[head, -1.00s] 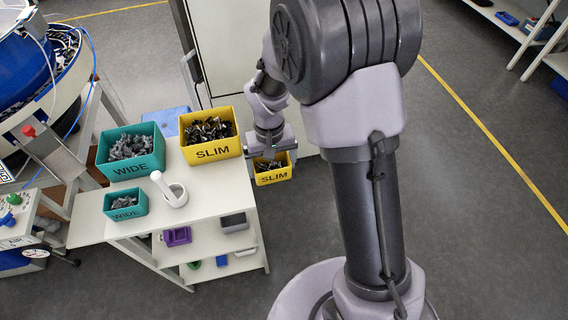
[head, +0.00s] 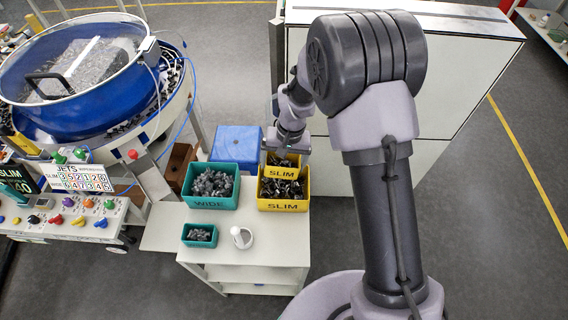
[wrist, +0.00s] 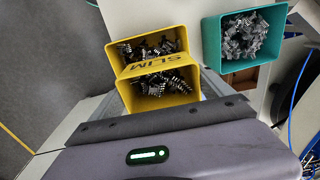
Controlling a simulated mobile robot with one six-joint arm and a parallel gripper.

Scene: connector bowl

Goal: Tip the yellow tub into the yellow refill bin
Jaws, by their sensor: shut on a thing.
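The small yellow tub (head: 281,174), marked SLIM, holds dark connectors. My gripper (head: 286,152) is shut on its far side. The larger yellow refill bin (head: 284,206), also marked SLIM, stands on the cart with dark parts inside. In the head view the tub overlaps the bin's back edge; its exact height above is hard to tell. In the wrist view the tub (wrist: 163,66) is close below the gripper housing, with its parts still inside, and the bin (wrist: 119,51) lies beyond it. The fingertips are hidden in the wrist view.
A large teal WIDE bin (head: 210,201) stands left of the yellow bin. A small teal tub (head: 199,243) and a white mortar (head: 242,238) stand in front on the white cart (head: 276,248). A white cabinet (head: 405,150) is behind; a blue bowl feeder (head: 75,105) is back left.

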